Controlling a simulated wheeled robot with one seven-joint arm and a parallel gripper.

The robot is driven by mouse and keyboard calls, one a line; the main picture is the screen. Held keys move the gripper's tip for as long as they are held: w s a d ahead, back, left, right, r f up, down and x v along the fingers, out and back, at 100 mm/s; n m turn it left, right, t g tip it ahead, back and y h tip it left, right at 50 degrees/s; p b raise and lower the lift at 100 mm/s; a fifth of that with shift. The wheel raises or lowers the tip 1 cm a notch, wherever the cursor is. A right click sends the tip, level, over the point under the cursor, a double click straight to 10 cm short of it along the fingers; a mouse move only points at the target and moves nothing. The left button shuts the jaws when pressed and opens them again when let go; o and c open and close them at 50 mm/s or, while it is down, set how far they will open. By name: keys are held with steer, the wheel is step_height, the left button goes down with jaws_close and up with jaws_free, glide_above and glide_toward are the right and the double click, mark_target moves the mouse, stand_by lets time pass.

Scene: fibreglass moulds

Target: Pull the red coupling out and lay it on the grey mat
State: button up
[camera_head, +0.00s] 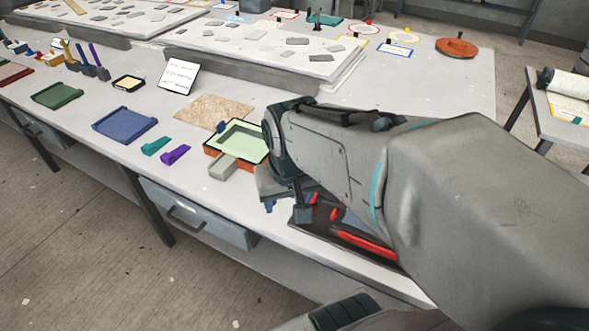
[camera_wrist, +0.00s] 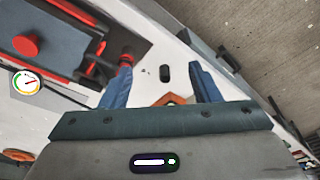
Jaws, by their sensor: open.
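In the head view, my gripper (camera_head: 285,209) hangs near the table's front edge, beside a dark board with red parts (camera_head: 366,244), largely hidden by my arm. In the wrist view, a short red cylindrical part (camera_wrist: 125,61) at the board's edge lies right by the left fingertip; I cannot tell whether they touch. A round red part (camera_wrist: 26,46) sits on a blue-grey panel (camera_wrist: 60,50). Which is the coupling is unclear. I cannot pick out the grey mat with certainty.
A white dial (camera_wrist: 27,83) is beside the board. A green-lined orange tray (camera_head: 240,140), a grey block (camera_head: 222,167), a brown sheet (camera_head: 201,112) and a blue tray (camera_head: 125,124) are on the table left of my gripper. A drawer (camera_head: 198,214) is below the front edge.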

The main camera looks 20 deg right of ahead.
steer(key=w+d+f+m+g+p, duration=0.2)
steer(key=w+d+f+m, duration=0.15)
steer(key=w+d, duration=0.2)
steer(key=m, duration=0.5)
glide_above(311, 201)
steer(key=w, duration=0.1)
step_height(311, 201, down, 4)
steer(key=shift+r+p, duration=0.2)
steer(key=shift+p, duration=0.25)
steer(key=shift+w+d+f+g, duration=0.25)
steer(key=shift+d+f+g, duration=0.05)
steer(key=shift+d+f, duration=0.1)
steer(key=shift+f, duration=0.15)
step_height(311, 201, down, 9)
steer(key=b, duration=0.7)
steer(key=shift+c, duration=0.3)
